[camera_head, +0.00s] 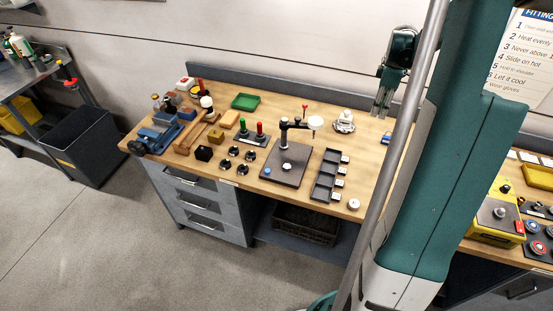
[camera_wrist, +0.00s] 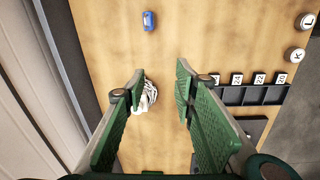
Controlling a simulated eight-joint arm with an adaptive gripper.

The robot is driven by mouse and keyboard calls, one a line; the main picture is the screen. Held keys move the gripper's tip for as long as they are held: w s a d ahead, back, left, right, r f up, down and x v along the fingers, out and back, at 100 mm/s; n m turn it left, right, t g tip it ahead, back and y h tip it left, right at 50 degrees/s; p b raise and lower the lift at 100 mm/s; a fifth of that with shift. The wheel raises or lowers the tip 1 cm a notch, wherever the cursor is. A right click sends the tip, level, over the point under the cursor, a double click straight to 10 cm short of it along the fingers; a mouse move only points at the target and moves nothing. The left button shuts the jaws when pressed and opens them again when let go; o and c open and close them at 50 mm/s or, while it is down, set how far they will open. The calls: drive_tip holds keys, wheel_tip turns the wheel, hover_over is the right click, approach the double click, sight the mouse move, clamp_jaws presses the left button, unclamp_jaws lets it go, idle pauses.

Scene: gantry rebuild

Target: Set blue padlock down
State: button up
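The blue padlock (camera_head: 386,138) lies on the wooden workbench (camera_head: 372,152), partly hidden behind my arm in the head view. In the wrist view the padlock (camera_wrist: 148,21) lies alone near the top edge, on bare wood, ahead of my fingertips and apart from them. My gripper (camera_head: 381,110) hangs above the back right of the bench. In the wrist view my gripper (camera_wrist: 160,82) has its two green-padded fingers spread wide, with nothing held between them.
A white bundled thing (camera_head: 344,121) shows beside my left finger in the wrist view. A dark compartment tray (camera_head: 326,174) with labelled pieces lies to its right. A stand with a post (camera_head: 285,166) is further left. Wood around the padlock is clear.

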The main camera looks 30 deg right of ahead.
drive_tip(key=a+r+m+t, duration=0.1)
drive_tip(key=a+r, duration=0.3)
drive_tip(key=a, duration=0.6)
drive_tip(key=s+a+r+m+t+h, duration=0.1)
drive_tip(key=a+r, duration=0.4)
drive_tip(key=a, duration=0.4)
drive_tip(key=a+r+m+t, duration=0.15)
drive_tip(key=a+r, duration=0.25)
drive_tip(key=a, duration=0.6)
drive_tip(key=s+a+m+t, duration=0.1)
drive_tip(key=s+a, duration=0.4)
drive_tip(key=a, duration=0.3)
drive_tip(key=s+a+m+t+y, duration=0.1)
drive_tip(key=s+a+m, duration=0.1)
drive_tip(key=s+a, duration=0.4)
drive_tip(key=s+a+m+t, duration=0.1)
drive_tip(key=s+a, duration=0.4)
drive_tip(key=a, duration=0.6)
drive_tip(key=shift+s+a+m, duration=0.3)
drive_tip(key=shift+a+m, duration=0.05)
drive_tip(key=shift+a, duration=0.05)
wheel_tip(320, 180, down, 8)
drive_tip(key=b, duration=0.8)
